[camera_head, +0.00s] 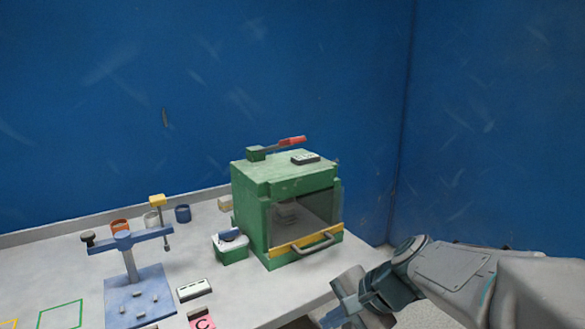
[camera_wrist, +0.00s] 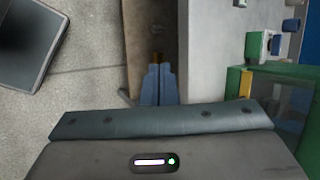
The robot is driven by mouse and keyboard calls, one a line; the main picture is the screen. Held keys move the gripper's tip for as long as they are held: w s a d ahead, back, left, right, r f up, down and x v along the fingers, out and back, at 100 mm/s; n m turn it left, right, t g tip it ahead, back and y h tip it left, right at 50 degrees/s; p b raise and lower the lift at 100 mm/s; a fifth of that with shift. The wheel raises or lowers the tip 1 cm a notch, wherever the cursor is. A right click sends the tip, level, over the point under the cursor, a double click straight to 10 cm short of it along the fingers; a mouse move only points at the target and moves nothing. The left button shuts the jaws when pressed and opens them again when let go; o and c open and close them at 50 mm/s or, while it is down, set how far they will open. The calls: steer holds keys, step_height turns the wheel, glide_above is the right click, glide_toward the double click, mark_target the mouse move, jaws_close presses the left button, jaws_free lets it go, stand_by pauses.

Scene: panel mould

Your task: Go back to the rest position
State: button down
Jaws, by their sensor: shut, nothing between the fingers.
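My gripper (camera_wrist: 158,85) is shut and empty in the wrist view, its two blue-grey fingers side by side. It is over the gap by the table's front edge, apart from everything on the table. In the head view my arm comes in from the lower right, and its end hangs low by the front right corner of the table. The fingertips are cut off or hard to make out there.
A green box with a yellow-barred front door (camera_head: 300,214) stands at the table's right end, close to my arm. A blue stand (camera_head: 140,290), a small green bin (camera_head: 232,252) and several cups stand left of it. Blue walls close off the back and right.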

steer(key=s+d+r+n+h+p, duration=0.2)
steer(key=s+d+n+h+p, duration=0.2)
steer(key=s+n, duration=0.5)
steer(key=d+h, duration=0.2)
steer(key=d, duration=0.1)
steer(key=shift+s+d+r+n+h+p, duration=0.3)
steer(key=shift+r+h, duration=0.1)
